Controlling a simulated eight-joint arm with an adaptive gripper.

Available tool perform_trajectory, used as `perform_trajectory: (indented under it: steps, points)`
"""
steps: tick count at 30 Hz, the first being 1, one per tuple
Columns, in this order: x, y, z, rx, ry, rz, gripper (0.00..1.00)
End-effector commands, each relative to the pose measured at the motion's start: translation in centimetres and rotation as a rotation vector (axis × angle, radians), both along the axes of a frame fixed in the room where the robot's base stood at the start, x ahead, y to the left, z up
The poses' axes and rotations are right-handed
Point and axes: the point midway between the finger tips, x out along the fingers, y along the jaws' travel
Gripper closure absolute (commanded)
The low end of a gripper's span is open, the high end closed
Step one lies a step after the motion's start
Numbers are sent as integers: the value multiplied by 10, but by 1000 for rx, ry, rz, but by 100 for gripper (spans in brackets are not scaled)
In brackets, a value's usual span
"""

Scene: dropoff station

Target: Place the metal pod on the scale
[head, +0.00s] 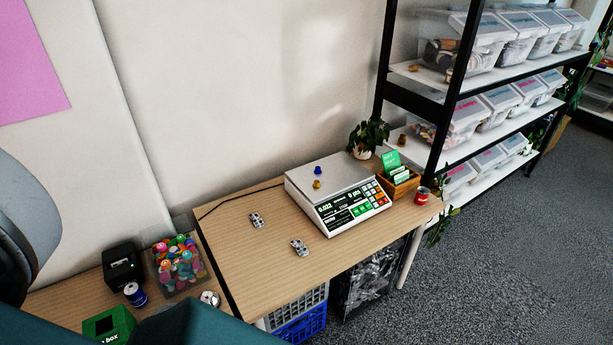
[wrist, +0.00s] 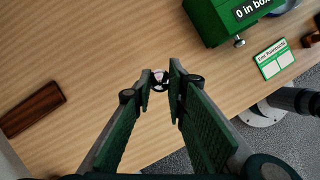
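The metal pod (wrist: 160,82), small, round and shiny with dark reflections, shows in the wrist view over the wood desk top. My gripper (wrist: 161,78) has its two dark green fingers apart, one on each side of it; whether they touch it I cannot tell. In the head view my gripper is not clearly visible. The scale (head: 338,198) stands on the raised wooden table in the head view, with a lit display and a flat silver plate. A blue pod (head: 318,170) and a gold pod (head: 317,184) sit on its plate.
Two silver objects (head: 256,220) (head: 300,247) lie on the table left of the scale. A bin of colourful figures (head: 180,268), a black device (head: 122,265) and a blue can (head: 135,294) stand lower left. A green box (wrist: 225,18) is close right of my fingers.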

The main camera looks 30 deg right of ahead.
Motion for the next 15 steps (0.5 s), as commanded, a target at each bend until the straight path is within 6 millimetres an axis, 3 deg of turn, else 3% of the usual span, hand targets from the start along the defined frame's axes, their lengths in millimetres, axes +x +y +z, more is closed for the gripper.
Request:
perform_trajectory:
  steps: [8, 15]
  points:
    - [0, 0, 42, 0, 0, 0, 89]
    - [0, 0, 100, 0, 0, 0, 89]
